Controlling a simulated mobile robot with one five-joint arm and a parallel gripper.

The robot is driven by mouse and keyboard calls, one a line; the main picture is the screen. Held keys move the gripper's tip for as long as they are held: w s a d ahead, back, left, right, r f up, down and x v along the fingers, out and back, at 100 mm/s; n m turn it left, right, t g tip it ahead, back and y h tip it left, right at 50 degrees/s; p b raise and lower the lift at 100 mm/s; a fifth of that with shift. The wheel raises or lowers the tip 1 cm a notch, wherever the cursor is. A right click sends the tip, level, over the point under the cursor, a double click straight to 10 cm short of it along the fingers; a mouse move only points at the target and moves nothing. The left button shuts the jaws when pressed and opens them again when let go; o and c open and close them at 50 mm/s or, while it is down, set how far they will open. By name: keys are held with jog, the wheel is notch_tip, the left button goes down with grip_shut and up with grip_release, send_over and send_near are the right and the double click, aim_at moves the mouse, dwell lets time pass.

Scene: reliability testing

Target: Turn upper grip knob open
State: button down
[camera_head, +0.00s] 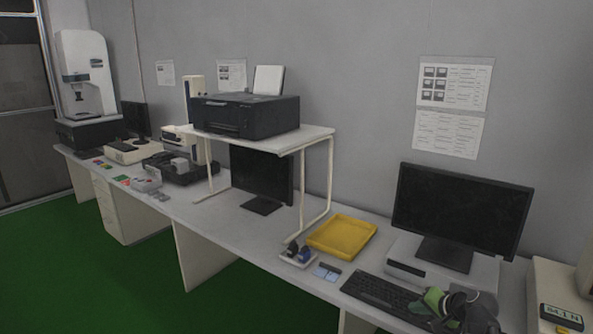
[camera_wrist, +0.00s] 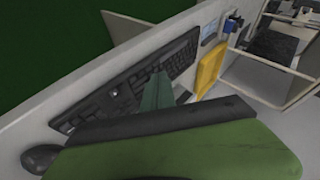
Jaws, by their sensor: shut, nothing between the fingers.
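I cannot make out an upper grip knob in either view. A beige machine (camera_head: 555,292) with a small lit display (camera_head: 562,317) is cut off at the right edge of the head view. No grip shows on its visible part. My gripper (camera_head: 432,302), green and dark grey, is low at the right of the head view, above the keyboard (camera_head: 384,294). In the wrist view its green fingers (camera_wrist: 157,88) are together and empty, pointing across the keyboard (camera_wrist: 125,85).
A monitor (camera_head: 462,208) stands on a white case (camera_head: 405,262) behind my gripper. A yellow tray (camera_head: 342,236) lies left of it. A white shelf (camera_head: 318,133) carries a black printer (camera_head: 245,116). A white machine (camera_head: 84,70) stands far left. Green floor (camera_head: 90,285) is open in front.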

jog(key=s+d+r+m+t+h+p, duration=0.1)
jog(key=s+d+r+m+t+h, duration=0.2)
jog(key=d, duration=0.6)
jog(key=d+r+m+t+h, duration=0.1)
jog(key=d+r+m, duration=0.2)
jog(key=d+r, duration=0.35)
jog(key=s+d+r+m+t+h+p, duration=0.1)
jog(key=s+d+r+m+t+h, duration=0.1)
jog(key=d, duration=0.8)
jog(key=s+d+r+m+h, duration=0.45)
jog(key=s+d, duration=0.35)
jog(key=d, duration=0.2)
jog(key=s+d+r+m+h, duration=0.3)
jog(key=s+d+m+h, duration=0.15)
jog(key=s+d, duration=0.45)
jog(key=x, duration=0.9)
jog(key=shift+w+a+f+y, duration=0.15)
jog(key=shift+a+y, duration=0.05)
jog(key=shift+y, duration=0.2)
